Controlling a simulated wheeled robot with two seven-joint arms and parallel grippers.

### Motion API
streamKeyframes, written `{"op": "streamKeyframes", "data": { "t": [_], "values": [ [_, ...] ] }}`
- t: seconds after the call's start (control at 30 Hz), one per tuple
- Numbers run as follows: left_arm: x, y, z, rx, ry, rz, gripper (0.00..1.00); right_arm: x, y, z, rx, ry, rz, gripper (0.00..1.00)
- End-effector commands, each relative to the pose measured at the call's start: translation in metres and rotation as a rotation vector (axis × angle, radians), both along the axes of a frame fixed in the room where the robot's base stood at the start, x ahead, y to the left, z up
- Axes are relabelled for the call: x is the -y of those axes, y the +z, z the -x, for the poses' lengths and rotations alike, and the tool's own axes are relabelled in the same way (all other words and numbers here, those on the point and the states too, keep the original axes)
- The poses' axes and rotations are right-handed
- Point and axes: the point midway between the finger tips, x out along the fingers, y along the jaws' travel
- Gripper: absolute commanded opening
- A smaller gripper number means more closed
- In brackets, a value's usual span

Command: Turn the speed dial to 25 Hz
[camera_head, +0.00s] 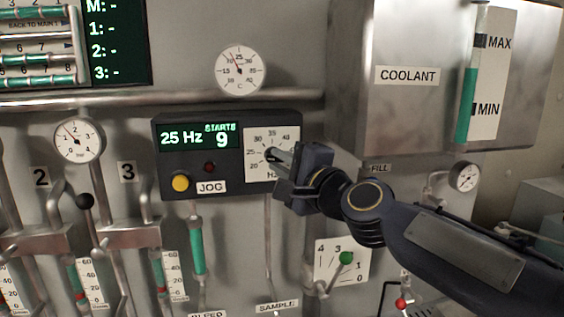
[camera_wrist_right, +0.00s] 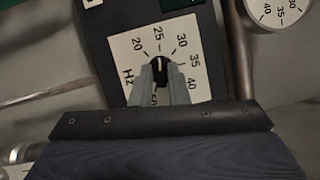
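The speed dial is a black knob (camera_wrist_right: 160,69) with a white mark on a white Hz scale plate (camera_head: 259,141). In the right wrist view the mark points up at 25. The display (camera_head: 199,138) reads 25 Hz, with STARTS 9 beside it. My right gripper (camera_head: 274,157) reaches in from the right, in front of the dial. In the wrist view its two grey fingers (camera_wrist_right: 160,75) lie on either side of the knob, closed close against it. The gripper hides the lower right of the plate in the head view. My left gripper is not in view.
A yellow button (camera_head: 180,183) and a JOG label (camera_head: 211,187) sit left of the dial. A round gauge (camera_head: 240,69) is above the panel. A steel coolant tank (camera_head: 395,120) juts out at upper right. A green-knobbed lever (camera_head: 346,258) is below my right wrist.

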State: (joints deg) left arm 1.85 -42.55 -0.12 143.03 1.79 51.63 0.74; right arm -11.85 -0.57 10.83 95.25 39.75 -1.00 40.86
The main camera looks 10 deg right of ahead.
Motion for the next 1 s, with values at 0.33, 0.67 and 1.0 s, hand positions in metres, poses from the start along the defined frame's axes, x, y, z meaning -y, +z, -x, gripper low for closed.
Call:
{"op": "streamKeyframes", "data": {
  "t": [0.33, 0.67, 1.0],
  "values": [
    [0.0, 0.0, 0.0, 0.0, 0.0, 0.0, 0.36, 0.0, 0.0, 0.0, 0.0, -0.001, -0.001, 0.32],
    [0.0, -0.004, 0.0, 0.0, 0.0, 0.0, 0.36, 0.015, -0.002, 0.034, 0.003, -0.004, -0.002, 0.32],
    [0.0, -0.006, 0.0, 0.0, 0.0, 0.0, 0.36, 0.029, -0.005, 0.071, 0.0, -0.001, -0.001, 0.32]
  ]
}}
